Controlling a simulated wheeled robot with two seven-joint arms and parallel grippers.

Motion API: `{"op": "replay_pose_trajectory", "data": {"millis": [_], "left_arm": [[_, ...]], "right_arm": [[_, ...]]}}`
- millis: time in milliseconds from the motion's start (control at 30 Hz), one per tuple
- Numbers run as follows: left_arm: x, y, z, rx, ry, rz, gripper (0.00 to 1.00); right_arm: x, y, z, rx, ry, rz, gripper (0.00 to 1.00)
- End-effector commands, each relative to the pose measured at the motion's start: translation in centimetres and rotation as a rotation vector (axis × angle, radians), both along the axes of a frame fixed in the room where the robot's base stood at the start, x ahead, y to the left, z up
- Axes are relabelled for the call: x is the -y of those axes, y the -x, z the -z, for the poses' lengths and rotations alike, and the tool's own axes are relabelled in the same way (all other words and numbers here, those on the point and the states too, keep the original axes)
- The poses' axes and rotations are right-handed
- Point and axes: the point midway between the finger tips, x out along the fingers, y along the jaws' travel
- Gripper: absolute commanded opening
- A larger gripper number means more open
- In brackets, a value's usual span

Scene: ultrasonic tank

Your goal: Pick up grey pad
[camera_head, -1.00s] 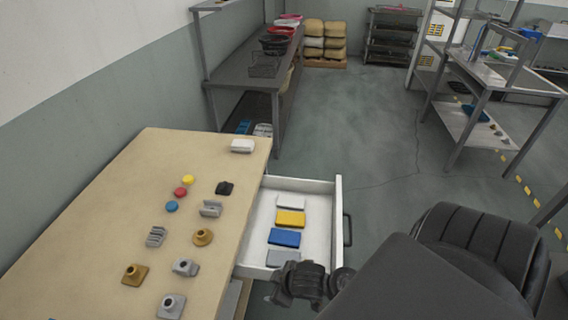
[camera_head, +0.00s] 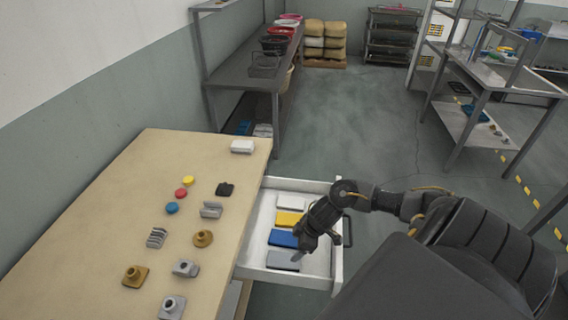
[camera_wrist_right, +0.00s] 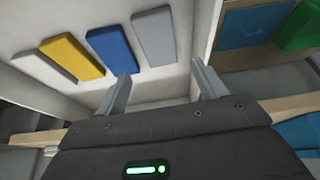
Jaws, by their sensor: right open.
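The grey pad (camera_head: 283,260) lies flat at the near end of the open white drawer (camera_head: 334,262). In the right wrist view the grey pad (camera_wrist_right: 154,36) is at the end of the row, ahead of the fingers. My right gripper (camera_head: 300,252) is over the near part of the drawer, close to the grey pad. In the right wrist view its two fingers (camera_wrist_right: 160,88) are spread apart with nothing between them. The left gripper is not in view.
A blue pad (camera_head: 283,238), a yellow pad (camera_head: 288,219) and a white pad (camera_head: 290,202) lie beside the grey one. The wooden table (camera_head: 100,235) to the left holds several small parts. A drawer handle (camera_head: 347,231) sticks out at the right.

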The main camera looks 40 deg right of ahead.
Motion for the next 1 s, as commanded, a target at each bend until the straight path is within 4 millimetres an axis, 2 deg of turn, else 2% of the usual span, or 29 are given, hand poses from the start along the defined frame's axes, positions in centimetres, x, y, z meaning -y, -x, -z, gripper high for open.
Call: {"op": "replay_pose_trajectory", "data": {"millis": [133,400,733,1000], "left_arm": [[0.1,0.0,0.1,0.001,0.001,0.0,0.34],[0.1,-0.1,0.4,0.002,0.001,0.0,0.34],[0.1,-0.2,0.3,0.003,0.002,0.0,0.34],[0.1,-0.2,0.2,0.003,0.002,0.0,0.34]], "right_arm": [[-0.3,-0.2,0.9,-0.002,-0.002,0.002,0.71],[-1.2,-1.4,4.5,-0.001,-0.001,0.003,0.71],[-1.6,-1.9,5.9,0.0,0.0,0.0,0.71],[-2.3,-3.1,9.4,0.002,-0.001,0.0,0.71]]}}
